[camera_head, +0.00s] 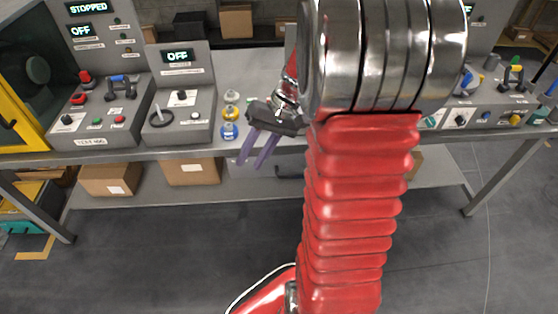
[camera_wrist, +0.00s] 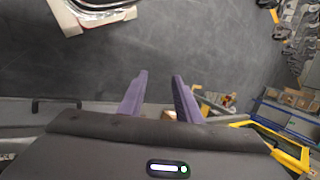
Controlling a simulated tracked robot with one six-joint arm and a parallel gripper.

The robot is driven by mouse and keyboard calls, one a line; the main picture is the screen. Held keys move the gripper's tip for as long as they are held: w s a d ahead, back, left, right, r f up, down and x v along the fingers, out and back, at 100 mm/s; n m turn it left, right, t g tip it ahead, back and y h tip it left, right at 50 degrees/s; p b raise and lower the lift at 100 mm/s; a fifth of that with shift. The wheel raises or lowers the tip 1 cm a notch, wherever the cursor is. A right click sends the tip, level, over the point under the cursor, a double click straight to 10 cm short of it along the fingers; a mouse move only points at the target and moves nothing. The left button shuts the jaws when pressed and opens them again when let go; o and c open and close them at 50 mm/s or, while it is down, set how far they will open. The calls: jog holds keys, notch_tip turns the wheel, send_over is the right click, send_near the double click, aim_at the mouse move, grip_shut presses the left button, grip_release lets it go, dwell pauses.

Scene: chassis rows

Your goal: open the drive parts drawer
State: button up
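My gripper (camera_head: 251,162) hangs at the front edge of the workbench in the head view, left of my red arm. Its two purple fingers point down and are apart, with nothing between them. In the wrist view my gripper (camera_wrist: 160,76) is also open and empty, with grey floor beyond the fingertips. A grey drawer front with a dark handle (camera_head: 287,176) shows under the bench top, right of the fingers and partly hidden by my arm. I cannot read a label on it or tell whether it is the drive parts drawer. A dark bar on a grey panel (camera_wrist: 62,105) shows at the left in the wrist view.
The workbench (camera_head: 130,154) carries a test console (camera_head: 100,125), a smaller control box (camera_head: 180,120) and several small coloured parts (camera_head: 230,112) close to my gripper. Cardboard boxes (camera_head: 190,172) sit on the lower shelf. The floor (camera_head: 150,250) in front is clear.

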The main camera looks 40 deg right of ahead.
jog(key=w+d+f+m+t+y, duration=0.2)
jog(key=d+f+y, duration=0.1)
jog(key=d+f, duration=0.4)
jog(key=m+t, duration=0.7)
jog(key=t, duration=0.4)
send_near(292, 174)
jog(key=d+v, duration=0.1)
jog(key=v, duration=0.3)
jog(key=shift+w+a+f, duration=0.25)
jog(key=shift+w+f, duration=0.1)
jog(key=shift+f, duration=0.05)
jog(key=x, duration=1.4)
jog(key=shift+s, duration=0.1)
grip_shut()
